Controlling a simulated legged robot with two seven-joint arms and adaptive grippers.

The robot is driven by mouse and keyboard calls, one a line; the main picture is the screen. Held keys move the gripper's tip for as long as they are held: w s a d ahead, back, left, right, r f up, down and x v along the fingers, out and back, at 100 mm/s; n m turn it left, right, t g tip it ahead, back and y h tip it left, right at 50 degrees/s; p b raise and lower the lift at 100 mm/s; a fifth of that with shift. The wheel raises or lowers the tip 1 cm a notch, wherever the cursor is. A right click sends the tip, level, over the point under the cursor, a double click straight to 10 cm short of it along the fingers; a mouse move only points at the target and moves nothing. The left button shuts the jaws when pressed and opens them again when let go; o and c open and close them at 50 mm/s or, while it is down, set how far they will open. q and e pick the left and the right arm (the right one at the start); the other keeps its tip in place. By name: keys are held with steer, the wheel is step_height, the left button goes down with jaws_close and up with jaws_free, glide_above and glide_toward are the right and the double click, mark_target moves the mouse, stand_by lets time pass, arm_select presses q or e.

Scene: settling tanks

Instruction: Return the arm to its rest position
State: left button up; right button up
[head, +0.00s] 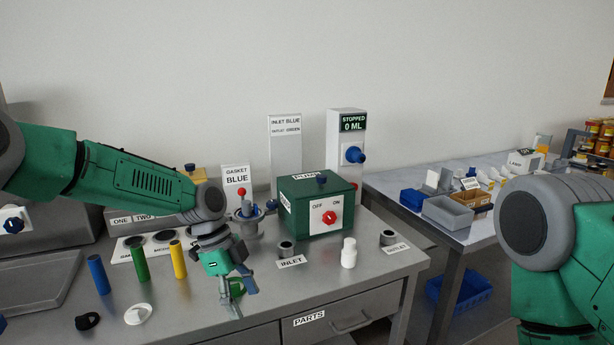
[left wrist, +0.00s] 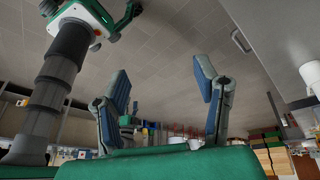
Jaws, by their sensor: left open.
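My left arm comes in from the left in the head view, and its gripper (head: 236,292) hangs over the front part of the steel bench (head: 190,318). The gripper is open, with nothing between its fingers. In the left wrist view its two blue-padded fingers (left wrist: 165,95) stand wide apart with only the room behind them. My right arm shows at the right edge of the head view; its gripper is out of the picture.
Near the left gripper stand blue (head: 98,274), green (head: 140,262) and yellow (head: 178,260) cylinders, a white bottle (head: 348,253) and the INLET socket (head: 287,249). A green pump box (head: 318,207) with a red knob stands behind. A second table (head: 400,180) is at right.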

arm_select(q)
steer(key=s+f+n+b, duration=0.1)
steer(key=s+f+n, duration=0.3)
steer(key=s+f, duration=0.5)
steer(key=s+f+n+b, duration=0.1)
steer(key=s+f+n, duration=0.3)
steer(key=s+f, duration=0.5)
steer(key=s+a+f+n+t+y+b, duration=0.1)
steer(key=s+a+f+n, duration=0.3)
steer(key=s, duration=0.5)
steer(key=s+a+f+n+t+y+b, duration=0.1)
steer(key=s+a+f+n+y, duration=0.2)
steer(key=s+a+n, duration=0.5)
steer(key=s+a, duration=0.2)
steer(key=a, duration=0.1)
steer(key=shift+a+f+t+b, duration=0.2)
steer(key=shift+f+t+b, duration=0.1)
steer(key=shift+f+b, duration=0.1)
